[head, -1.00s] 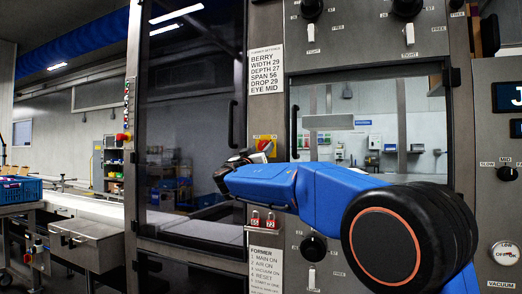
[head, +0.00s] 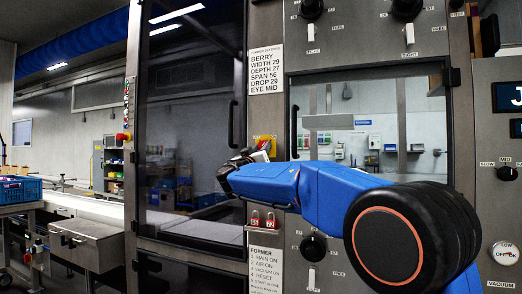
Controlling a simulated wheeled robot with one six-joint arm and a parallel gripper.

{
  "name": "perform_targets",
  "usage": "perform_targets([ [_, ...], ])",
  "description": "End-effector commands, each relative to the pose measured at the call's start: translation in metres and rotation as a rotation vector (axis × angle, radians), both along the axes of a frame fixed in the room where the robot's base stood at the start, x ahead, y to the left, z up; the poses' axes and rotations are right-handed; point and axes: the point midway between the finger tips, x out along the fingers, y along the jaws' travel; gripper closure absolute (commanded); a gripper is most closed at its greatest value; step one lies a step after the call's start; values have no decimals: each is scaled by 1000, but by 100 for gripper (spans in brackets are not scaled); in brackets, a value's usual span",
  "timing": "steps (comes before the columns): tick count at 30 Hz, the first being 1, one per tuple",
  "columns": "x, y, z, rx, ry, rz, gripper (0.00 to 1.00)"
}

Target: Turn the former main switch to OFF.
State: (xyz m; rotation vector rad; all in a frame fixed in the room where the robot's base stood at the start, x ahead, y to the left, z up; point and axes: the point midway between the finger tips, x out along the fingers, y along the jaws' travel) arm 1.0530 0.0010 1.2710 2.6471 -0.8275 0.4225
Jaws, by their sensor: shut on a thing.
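The former main switch shows as a yellow plate (head: 262,138) on the steel post, left of the window. Its red handle is hidden now behind the end of my arm. My gripper (head: 261,150) is at the plate, seen small and mostly from behind. It is shut on the switch handle. The fingertips and the handle's angle are too hidden to read, so I cannot tell ON from OFF.
Two red padlocks (head: 262,218) hang just below, above the FORMER list (head: 265,262). A dark knob (head: 313,246) is lower right. A glass door (head: 190,120) with a handle is to the left. A blue crate (head: 20,188) stands at far left.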

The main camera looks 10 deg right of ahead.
Motion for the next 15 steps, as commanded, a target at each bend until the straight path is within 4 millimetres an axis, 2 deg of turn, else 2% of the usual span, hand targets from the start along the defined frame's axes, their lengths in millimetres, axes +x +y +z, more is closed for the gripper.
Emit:
perform_targets([
  [15, -3, -4, 3, -346, 249, -1, 90],
])
